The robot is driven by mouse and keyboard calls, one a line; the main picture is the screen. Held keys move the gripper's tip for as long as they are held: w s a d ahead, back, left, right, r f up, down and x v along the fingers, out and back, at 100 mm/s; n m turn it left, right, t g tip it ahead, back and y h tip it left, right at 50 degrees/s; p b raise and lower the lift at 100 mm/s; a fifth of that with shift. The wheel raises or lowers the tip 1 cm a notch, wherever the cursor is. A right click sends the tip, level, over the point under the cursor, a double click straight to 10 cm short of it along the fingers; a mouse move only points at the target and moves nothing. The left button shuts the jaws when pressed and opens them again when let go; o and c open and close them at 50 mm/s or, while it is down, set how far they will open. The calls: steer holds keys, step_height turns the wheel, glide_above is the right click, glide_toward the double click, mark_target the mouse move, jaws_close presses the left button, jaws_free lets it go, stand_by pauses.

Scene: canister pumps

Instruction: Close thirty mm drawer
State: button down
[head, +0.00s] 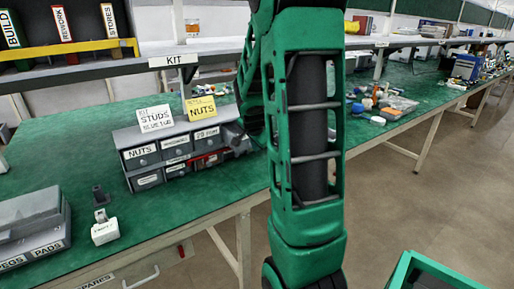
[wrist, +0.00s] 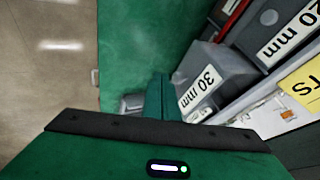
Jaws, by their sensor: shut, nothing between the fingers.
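The drawer labelled 30 mm (wrist: 212,66) shows in the wrist view as a grey box standing out from the cabinet, so it is at least partly open. In the head view I cannot make out its label. The grey drawer cabinet (head: 128,138) stands on the green bench, with sticky notes on top. My gripper (wrist: 161,80) is green, shut and empty, beside the 30 mm drawer's label face. I cannot tell whether the fingers touch it. In the head view my arm hides the gripper.
The neighbouring 20 mm drawer (wrist: 268,17) lies beside the 30 mm one, near a red strip (wrist: 234,14). A yellow note (wrist: 304,88) is on the cabinet. A grey bin (head: 32,225) and a small white item (head: 105,232) sit left on the green bench (head: 160,210).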

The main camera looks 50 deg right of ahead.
steer(key=shift+w+d, duration=0.15)
steer(key=shift+w, duration=0.6)
